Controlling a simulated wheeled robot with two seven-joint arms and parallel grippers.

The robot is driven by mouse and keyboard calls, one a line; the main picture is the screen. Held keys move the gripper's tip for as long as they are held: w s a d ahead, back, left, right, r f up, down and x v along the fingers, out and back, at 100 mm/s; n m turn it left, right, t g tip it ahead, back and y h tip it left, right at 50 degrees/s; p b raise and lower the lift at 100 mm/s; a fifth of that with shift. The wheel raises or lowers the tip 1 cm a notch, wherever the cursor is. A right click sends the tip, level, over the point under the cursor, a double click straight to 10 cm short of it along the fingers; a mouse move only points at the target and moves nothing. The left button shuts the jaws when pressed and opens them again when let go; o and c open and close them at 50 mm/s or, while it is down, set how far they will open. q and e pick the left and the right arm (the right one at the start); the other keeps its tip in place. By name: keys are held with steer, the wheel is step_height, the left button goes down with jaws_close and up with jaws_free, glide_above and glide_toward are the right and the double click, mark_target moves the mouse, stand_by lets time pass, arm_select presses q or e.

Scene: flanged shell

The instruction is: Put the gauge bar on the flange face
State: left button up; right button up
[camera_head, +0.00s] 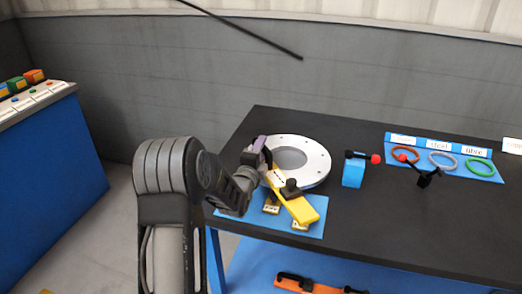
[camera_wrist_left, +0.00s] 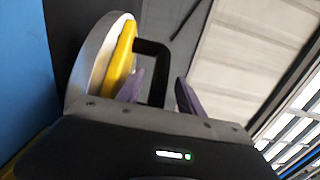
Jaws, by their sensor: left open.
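The yellow gauge bar (camera_head: 306,209) with a black handle lies slanted, its far part by the left edge of the pale round flange (camera_head: 316,164) and its near end over a blue mat (camera_head: 308,230). In the left wrist view the bar (camera_wrist_left: 122,58) shows close against the flange face (camera_wrist_left: 88,62); I cannot tell whether they touch. My left gripper (camera_head: 264,156) is at the bar's far end. Its purple fingers (camera_wrist_left: 160,92) are open, with the black handle (camera_wrist_left: 154,47) between or just beyond them. My right gripper is out of view.
A blue block (camera_head: 352,173) with a black and red lever stands right of the flange. A black tool with a red tip (camera_head: 425,178) and coloured rings (camera_head: 442,160) on a blue mat are farther right. An orange bar (camera_head: 315,287) lies on the lower shelf.

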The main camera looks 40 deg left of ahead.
arm_select(q)
steer(key=shift+r, duration=0.1)
steer(key=shift+r+p, duration=0.15)
steer(key=shift+p, duration=0.15)
steer(key=shift+s+d, duration=0.1)
steer(key=shift+s, duration=0.25)
steer(key=b+v, duration=0.1)
steer(key=v, duration=1)
steer(key=shift+b, duration=0.4)
steer(key=shift+s+d, duration=0.1)
steer(key=shift+c, duration=0.3)
